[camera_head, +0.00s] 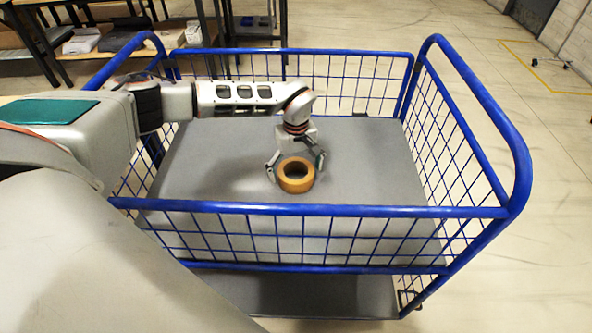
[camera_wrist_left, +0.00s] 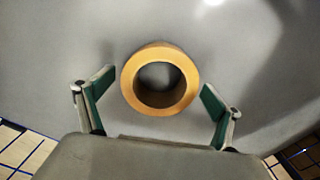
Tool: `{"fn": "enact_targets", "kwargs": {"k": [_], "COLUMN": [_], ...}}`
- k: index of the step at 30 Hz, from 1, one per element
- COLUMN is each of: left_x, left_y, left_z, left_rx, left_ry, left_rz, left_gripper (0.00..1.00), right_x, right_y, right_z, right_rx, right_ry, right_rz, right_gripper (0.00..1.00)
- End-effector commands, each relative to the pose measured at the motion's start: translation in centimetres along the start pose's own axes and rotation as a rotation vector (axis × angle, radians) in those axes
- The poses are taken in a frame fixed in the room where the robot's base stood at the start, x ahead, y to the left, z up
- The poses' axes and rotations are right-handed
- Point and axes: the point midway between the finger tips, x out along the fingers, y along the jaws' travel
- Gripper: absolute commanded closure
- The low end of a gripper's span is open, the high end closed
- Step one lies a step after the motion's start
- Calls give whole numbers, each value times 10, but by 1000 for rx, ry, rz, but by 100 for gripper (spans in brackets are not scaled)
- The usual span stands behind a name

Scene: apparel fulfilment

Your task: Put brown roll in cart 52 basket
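The brown roll (camera_head: 296,187) is a ring of tape in the blue wire cart (camera_head: 330,211), over its grey floor. In the left wrist view the roll (camera_wrist_left: 187,92) shows its round face and open centre, between and slightly beyond my fingertips. My left gripper (camera_head: 297,168) reaches over the cart's side and points down. In the wrist view its two green-padded fingers (camera_wrist_left: 157,88) are spread wide, with a gap beside the roll on each side. Whether the roll rests fully on the floor is hard to tell. My right gripper is not seen.
The cart's blue rails and mesh walls surround the roll, with the right rail (camera_head: 490,110) standing high. The grey cart floor (camera_head: 375,160) is otherwise bare. Shelving with boxes (camera_head: 85,40) stands behind at the left. Open floor lies to the right.

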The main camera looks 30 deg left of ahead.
Motion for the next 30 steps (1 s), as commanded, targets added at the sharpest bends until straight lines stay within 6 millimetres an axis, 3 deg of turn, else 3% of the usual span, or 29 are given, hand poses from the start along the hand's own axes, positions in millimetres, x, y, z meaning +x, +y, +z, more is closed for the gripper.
{"fn": "enact_targets", "kwargs": {"k": [10,24,30], "left_x": [-11,-102,-120], "left_y": [1,1,0], "left_z": [-1,-1,0], "left_rx": [1,1,0], "left_ry": [3,5,1], "left_rz": [3,5,2], "left_gripper": [8,8,8], "right_x": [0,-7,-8], "right_y": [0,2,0], "right_z": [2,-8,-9], "right_rx": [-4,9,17], "right_ry": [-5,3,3], "right_rz": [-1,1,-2], "right_gripper": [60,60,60]}}
